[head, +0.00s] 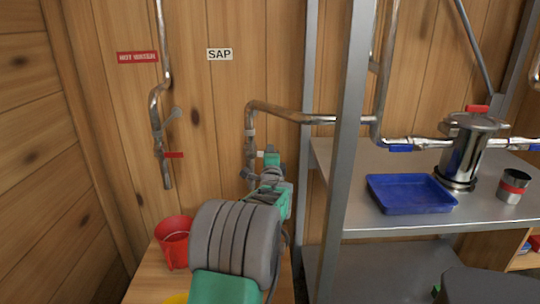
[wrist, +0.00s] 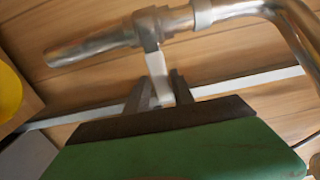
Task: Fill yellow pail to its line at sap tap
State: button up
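The sap tap (head: 250,143) is a metal pipe with a downward spout below the SAP sign (head: 219,54). Its pale lever (wrist: 156,72) stands out from the pipe (wrist: 95,42) in the wrist view. My gripper (head: 266,163) is at the tap in the head view. In the wrist view its two dark fingers (wrist: 161,88) are close together, with the lever's end between them. The yellow pail (head: 176,299) shows only as a sliver at the bottom edge, and at the left edge of the wrist view (wrist: 8,90). Its line and contents are hidden.
A red pail (head: 173,243) stands on the wooden bench (head: 142,286), left of my arm. The hot water tap (head: 162,140) with a red lever hangs above it. A steel shelf post (head: 345,150) rises at right. The shelf holds a blue tray (head: 410,195) and a metal canister (head: 465,150).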

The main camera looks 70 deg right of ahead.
jog(key=shift+a, duration=0.1)
jog(key=v, duration=0.7)
jog(key=shift+a+p, duration=0.3)
jog(key=shift+s, duration=0.15)
